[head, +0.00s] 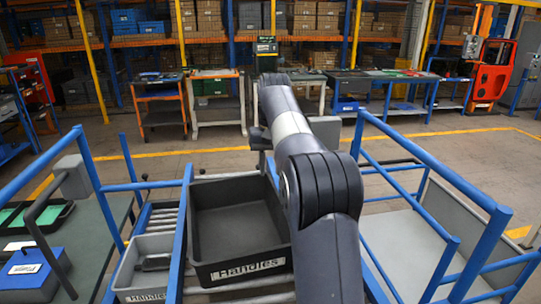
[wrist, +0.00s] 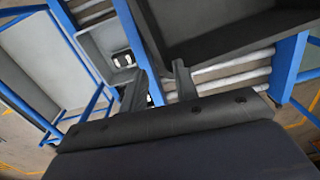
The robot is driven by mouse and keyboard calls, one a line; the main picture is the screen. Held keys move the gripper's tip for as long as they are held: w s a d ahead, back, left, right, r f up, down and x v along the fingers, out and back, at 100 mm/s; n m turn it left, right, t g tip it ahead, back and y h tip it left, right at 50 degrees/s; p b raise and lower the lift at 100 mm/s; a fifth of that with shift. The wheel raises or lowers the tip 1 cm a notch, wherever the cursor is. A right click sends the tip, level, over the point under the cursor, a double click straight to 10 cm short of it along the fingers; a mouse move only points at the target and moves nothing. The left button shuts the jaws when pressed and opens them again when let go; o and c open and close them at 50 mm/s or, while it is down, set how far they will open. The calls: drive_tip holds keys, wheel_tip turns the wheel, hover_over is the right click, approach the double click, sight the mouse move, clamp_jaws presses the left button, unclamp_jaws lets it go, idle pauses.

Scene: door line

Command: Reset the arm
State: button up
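My arm reaches forward over the roller line in the head view, bent at a dark joint, and it hides part of what lies beyond. My gripper (wrist: 160,84) shows in the wrist view with its two dark fingers apart and nothing seen between them. A black bin labelled "Handles" (head: 240,225) stands on the rollers left of my arm in the head view. Its inside looks empty where I can see it. A dark bin (wrist: 215,50) fills the upper right of the wrist view, close beyond the fingers.
A grey bin (head: 145,283) holding a dark handle (head: 155,262) stands left of the black bin. Blue rails (head: 182,235) border the rollers. A bench (head: 95,225) at left carries a green-lined tray (head: 12,218) and a blue case (head: 30,272). Open floor lies ahead.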

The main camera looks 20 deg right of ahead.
sight(270, 183)
drive_tip(key=shift+r, duration=1.9)
drive_tip(key=shift+f, duration=0.1)
drive_tip(key=shift+a+f, duration=0.1)
drive_tip(key=shift+f, duration=4.5)
